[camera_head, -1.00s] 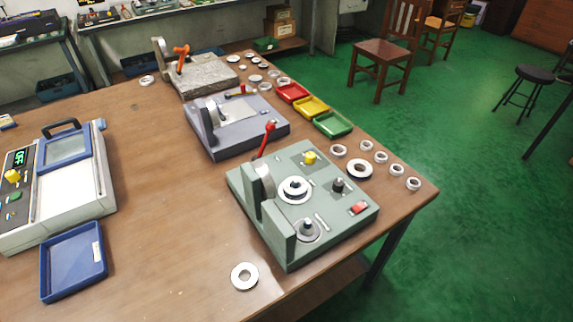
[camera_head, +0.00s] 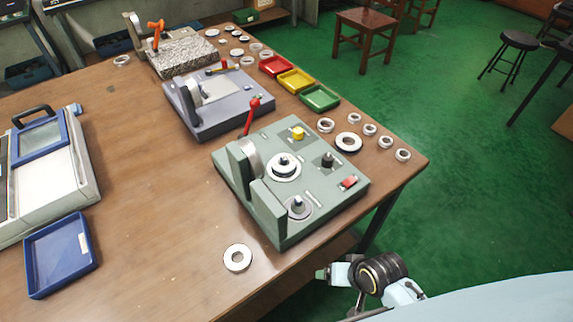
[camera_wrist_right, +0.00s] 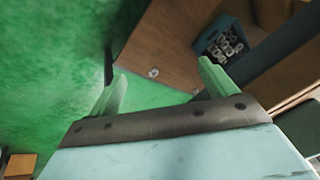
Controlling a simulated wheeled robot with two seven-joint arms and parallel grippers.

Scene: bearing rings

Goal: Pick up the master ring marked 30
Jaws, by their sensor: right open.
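Several metal rings lie on the wooden table, but I cannot read a 30 on any. A lone flat ring (camera_head: 226,256) lies near the front edge. A wide dark-holed ring (camera_head: 339,146) and several smaller rings, such as one at the right edge (camera_head: 402,155), lie beside the green-grey gauge fixture (camera_head: 262,212). My right gripper (camera_head: 326,273) is low beyond the table's front edge, apart from the rings. In the right wrist view, its green fingers (camera_wrist_right: 162,69) are spread and empty, with a small ring (camera_wrist_right: 153,73) on a brown surface beyond. My left gripper is out of view.
The gauge fixture has a red-knobbed lever (camera_head: 251,115). Red (camera_head: 275,66), yellow (camera_head: 295,81) and green (camera_head: 319,97) trays line the right edge. A blue tray (camera_head: 36,289) and a display unit stand at left. The table's middle is clear.

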